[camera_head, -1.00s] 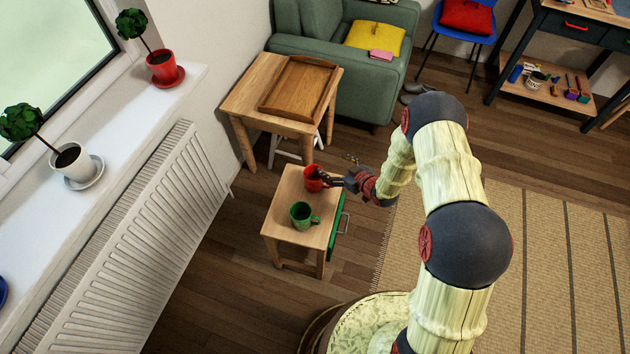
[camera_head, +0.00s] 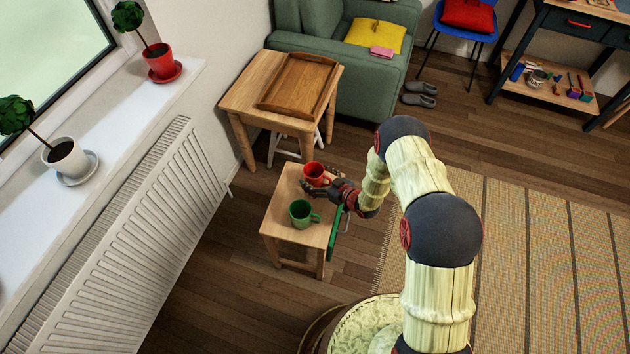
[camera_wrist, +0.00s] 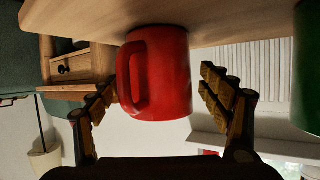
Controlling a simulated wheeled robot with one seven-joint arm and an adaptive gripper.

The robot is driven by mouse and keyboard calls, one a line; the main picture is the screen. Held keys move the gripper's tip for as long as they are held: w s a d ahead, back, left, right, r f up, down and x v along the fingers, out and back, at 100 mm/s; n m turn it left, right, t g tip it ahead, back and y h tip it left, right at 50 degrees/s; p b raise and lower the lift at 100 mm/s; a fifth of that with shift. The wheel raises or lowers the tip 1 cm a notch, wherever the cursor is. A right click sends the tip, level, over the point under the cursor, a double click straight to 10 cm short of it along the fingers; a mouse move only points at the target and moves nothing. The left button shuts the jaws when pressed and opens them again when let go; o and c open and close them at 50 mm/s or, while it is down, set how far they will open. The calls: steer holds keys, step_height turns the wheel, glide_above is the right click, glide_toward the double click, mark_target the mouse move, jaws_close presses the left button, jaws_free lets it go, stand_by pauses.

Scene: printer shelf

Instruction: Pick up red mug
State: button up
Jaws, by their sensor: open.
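The red mug (camera_head: 314,175) stands upright on the small wooden table (camera_head: 283,232), near its far end. My gripper (camera_head: 318,190) is at the mug from the right and front side. The fingers are open, with a gap visible on the right side; whether the left finger touches the mug is not clear. The wrist view appears upside down.
A green mug (camera_head: 301,213) stands on the same table, close in front of the red mug. It shows at the right edge of the wrist view (camera_wrist: 307,70). A larger wooden table with a tray (camera_head: 299,84) stands behind. A radiator (camera_head: 130,235) is at left.

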steer(key=shift+w+a+f, duration=0.15)
steer(key=shift+w+a, duration=0.1)
steer(key=shift+c, duration=1.1)
steer(key=c, duration=1.3)
